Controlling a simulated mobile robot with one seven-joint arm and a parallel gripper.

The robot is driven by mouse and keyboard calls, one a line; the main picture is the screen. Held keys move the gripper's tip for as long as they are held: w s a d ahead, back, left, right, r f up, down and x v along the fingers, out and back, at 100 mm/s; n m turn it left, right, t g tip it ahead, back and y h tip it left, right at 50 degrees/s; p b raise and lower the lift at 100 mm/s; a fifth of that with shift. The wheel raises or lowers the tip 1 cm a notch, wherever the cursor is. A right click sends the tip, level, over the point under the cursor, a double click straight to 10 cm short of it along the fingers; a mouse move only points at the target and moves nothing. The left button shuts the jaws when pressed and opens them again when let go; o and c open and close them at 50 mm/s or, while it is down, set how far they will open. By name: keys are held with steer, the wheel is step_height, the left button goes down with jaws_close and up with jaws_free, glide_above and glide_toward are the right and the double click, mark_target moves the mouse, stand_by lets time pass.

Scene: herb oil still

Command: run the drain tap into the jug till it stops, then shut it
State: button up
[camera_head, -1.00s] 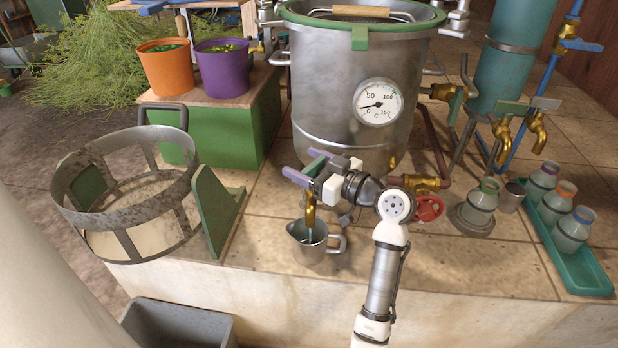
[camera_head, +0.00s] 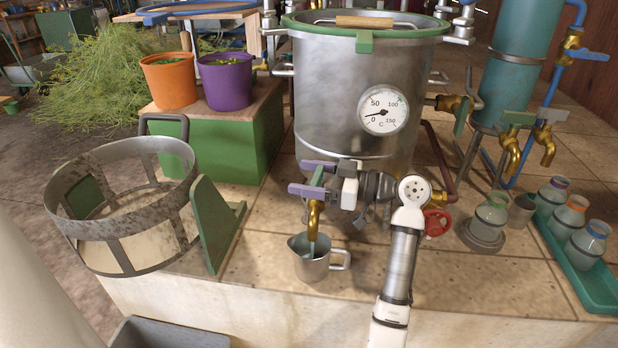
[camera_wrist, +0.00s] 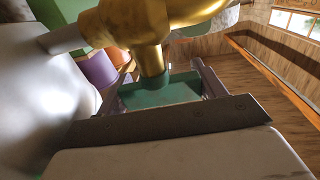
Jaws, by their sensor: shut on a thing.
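The drain tap (camera_head: 314,214) is brass and sits low at the front of the steel still (camera_head: 340,120). My gripper (camera_head: 313,180) is shut on its green lever (camera_head: 319,178), with one purple-grey finger on each side. A pale blue-green stream runs from the spout into the steel jug (camera_head: 312,268). The jug stands upright on the tiled ledge directly under the spout. The liquid level inside is hard to tell. The wrist view shows the green lever (camera_wrist: 160,92) between the fingers, with the brass tap body (camera_wrist: 135,22) close above.
A metal basket (camera_head: 120,215) with a green stand is on the left. A red valve wheel (camera_head: 437,222) is right of my arm. A glass vessel (camera_head: 489,222) and a teal tray (camera_head: 590,290) of jars stand further right. A grey bin (camera_head: 170,333) is below the ledge.

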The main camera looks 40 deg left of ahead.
steer(key=shift+a, duration=0.1)
steer(key=o, duration=1)
steer(key=v, duration=1.4)
steer(key=shift+s, duration=0.1)
steer(key=shift+c, duration=0.5)
